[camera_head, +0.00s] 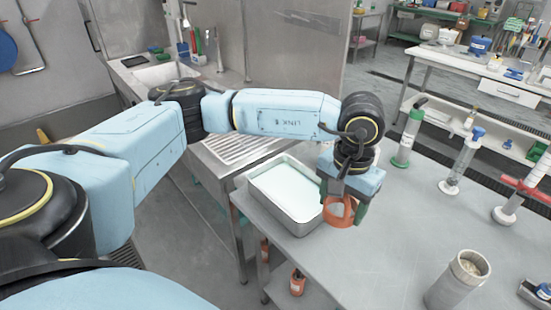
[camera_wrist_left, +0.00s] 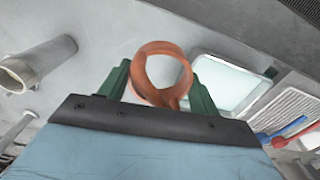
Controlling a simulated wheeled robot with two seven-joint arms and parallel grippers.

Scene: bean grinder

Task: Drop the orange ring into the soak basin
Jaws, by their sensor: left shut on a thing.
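The orange ring (camera_head: 341,221) is held between the green fingers of my left gripper (camera_head: 344,205), just right of the basin's right end in the head view. The left wrist view shows the ring (camera_wrist_left: 143,82) upright between the two green fingers (camera_wrist_left: 160,88), which are shut on it. The soak basin (camera_head: 272,209) is a rectangular metal tray with pale contents, standing on the grey table's left edge. It also shows in the wrist view (camera_wrist_left: 228,84), right of the ring. The ring appears beside the basin, not over its middle; its exact height is unclear. My right gripper is not in view.
A grey cylindrical container (camera_head: 457,281) stands at the table's front right. A green-capped cylinder (camera_head: 408,138) and syringe-like tubes (camera_head: 462,160) stand at the back right. A ribbed sink drainboard (camera_head: 238,147) lies behind the basin. The table middle is clear.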

